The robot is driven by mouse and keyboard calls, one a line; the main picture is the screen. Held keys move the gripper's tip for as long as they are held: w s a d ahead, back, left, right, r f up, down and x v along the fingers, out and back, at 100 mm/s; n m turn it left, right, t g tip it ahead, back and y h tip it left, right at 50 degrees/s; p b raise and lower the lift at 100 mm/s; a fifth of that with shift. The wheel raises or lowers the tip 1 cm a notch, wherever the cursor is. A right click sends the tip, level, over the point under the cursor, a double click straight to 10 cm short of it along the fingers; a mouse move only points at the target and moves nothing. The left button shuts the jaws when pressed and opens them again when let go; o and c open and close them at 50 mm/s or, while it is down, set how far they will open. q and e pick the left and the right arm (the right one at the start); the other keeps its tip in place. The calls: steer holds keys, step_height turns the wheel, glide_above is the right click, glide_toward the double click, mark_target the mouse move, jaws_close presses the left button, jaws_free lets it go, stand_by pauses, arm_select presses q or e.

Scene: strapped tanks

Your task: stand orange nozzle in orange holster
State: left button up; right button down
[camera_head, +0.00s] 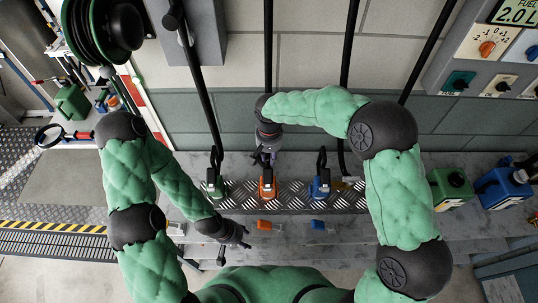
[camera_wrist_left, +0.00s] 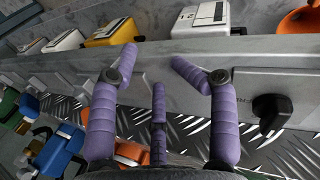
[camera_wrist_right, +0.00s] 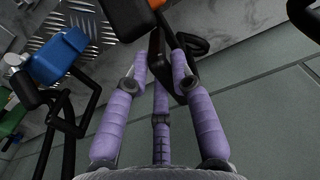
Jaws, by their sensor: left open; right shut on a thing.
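The orange holster (camera_head: 267,189) stands on the tread-plate strip between the green one and the blue one. My right gripper (camera_head: 266,157) is directly behind and above it, shut on a black part of the orange nozzle (camera_wrist_right: 157,48). Dark body and orange parts show at the top edge of the right wrist view, beyond the fingertips. The gripper and arm hide much of the nozzle, so I cannot tell whether it is seated in the holster. My left gripper (camera_head: 238,239) is open and empty, low in front of the ledge; its spread fingers show in the left wrist view (camera_wrist_left: 150,70).
A green holster (camera_head: 212,186) and a blue holster (camera_head: 319,187) with black nozzles flank the orange one. Black hoses (camera_head: 346,70) hang behind. Orange (camera_head: 264,225) and blue (camera_head: 318,225) pieces sit along the front edge. Green (camera_head: 450,186) and blue (camera_head: 502,188) cans stand right.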

arm_select(q)
steer(key=shift+d, duration=0.1)
arm_select(e)
steer(key=c, duration=1)
jaws_free()
steer(key=shift+d, duration=0.1)
steer(key=shift+r, duration=4.05)
arm_select(q)
steer(key=o, duration=1.2)
